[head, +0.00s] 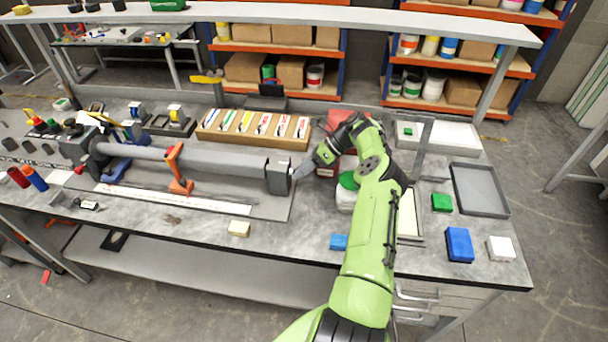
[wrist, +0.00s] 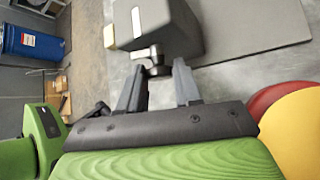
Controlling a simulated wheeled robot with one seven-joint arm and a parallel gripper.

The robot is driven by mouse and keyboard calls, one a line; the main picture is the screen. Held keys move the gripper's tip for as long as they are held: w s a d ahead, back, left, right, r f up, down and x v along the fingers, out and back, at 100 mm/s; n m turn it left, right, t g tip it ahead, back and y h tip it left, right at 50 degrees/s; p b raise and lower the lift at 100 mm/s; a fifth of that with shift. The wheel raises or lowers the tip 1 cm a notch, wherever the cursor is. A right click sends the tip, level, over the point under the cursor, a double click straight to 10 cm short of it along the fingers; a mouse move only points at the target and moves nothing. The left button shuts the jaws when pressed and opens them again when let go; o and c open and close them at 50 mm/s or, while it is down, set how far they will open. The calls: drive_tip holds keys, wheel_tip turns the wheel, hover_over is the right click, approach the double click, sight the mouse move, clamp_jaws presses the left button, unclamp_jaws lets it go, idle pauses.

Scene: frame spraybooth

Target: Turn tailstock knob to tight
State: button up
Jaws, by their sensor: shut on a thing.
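The tailstock (head: 279,176) is a dark grey block at the right end of the long grey tube on the bench. It also shows as a dark block at the top of the wrist view (wrist: 178,28). My gripper (head: 297,174) is at its right face. In the wrist view my two grey fingers (wrist: 160,80) reach to either side of the small dark tailstock knob (wrist: 153,66), shut on it. The knob is hidden by the fingers in the head view, and its turn angle cannot be told.
An orange support (head: 177,170) stands under the tube. A wooden box (head: 255,142) of labelled packs lies behind. A grey tray (head: 480,187) is at the right.

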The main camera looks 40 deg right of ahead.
idle(0.5)
drive_tip(key=o, duration=1)
drive_tip(key=shift+o, duration=0.2)
